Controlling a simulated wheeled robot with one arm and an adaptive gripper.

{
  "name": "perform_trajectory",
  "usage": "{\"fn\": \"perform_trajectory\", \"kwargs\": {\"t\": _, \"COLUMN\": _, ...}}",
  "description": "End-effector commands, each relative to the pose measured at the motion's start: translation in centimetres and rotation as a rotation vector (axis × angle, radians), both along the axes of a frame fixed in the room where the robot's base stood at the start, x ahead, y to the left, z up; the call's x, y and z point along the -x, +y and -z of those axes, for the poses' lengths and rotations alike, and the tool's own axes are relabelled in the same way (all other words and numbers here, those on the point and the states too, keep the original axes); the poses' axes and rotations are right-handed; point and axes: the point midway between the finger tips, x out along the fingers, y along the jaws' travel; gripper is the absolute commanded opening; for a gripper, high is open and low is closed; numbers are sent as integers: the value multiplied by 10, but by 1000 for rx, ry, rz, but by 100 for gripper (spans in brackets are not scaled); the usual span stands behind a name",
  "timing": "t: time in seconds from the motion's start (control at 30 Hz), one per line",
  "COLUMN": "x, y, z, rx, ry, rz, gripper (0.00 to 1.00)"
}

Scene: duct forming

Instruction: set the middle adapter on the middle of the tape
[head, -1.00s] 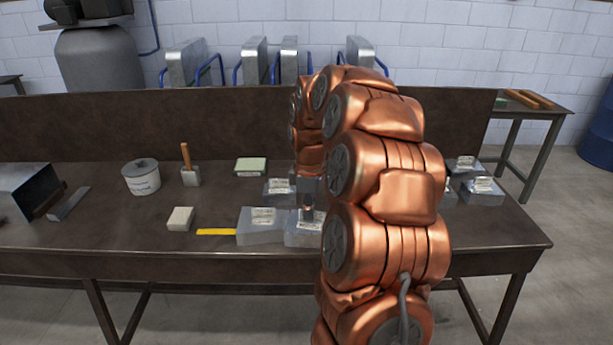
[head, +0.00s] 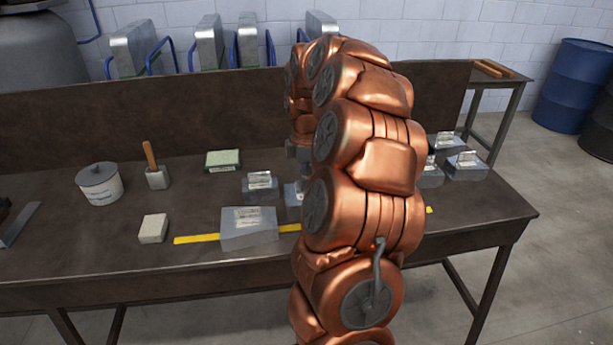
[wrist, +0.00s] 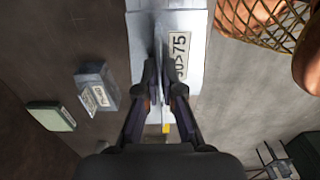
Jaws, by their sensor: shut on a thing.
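My gripper (wrist: 160,88) is shut on the upright fin of a grey metal adapter (wrist: 188,72) with a label ending in 75. In the head view this adapter (head: 292,194) is mostly hidden behind my arm; its height above the bench cannot be told. The yellow tape (head: 195,239) runs along the front of the bench and shows again right of my arm. A larger labelled adapter (head: 248,237) sits across its left part. Another adapter (head: 259,193) stands behind the tape; it also shows left of my gripper in the wrist view (wrist: 93,78).
A green-topped block (head: 223,160), a mallet (head: 157,178), a lidded pot (head: 100,185) and a pale block (head: 153,229) stand to the left. Several adapters (head: 467,172) stand at the right of the bench (head: 120,270). A back panel (head: 130,120) closes the rear.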

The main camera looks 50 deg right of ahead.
Motion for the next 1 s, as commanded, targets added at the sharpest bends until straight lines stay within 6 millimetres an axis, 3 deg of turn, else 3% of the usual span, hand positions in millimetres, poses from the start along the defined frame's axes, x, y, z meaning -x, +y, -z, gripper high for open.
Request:
{"fn": "perform_trajectory", "kwargs": {"t": 0.6, "x": 2, "y": -1, "z": 61, "rx": -2, "ry": 2, "rz": 3, "gripper": 0}}
{"fn": "perform_trajectory", "kwargs": {"t": 1.0, "x": 1, "y": -2, "z": 69, "rx": 1, "ry": -1, "rz": 4, "gripper": 0}}
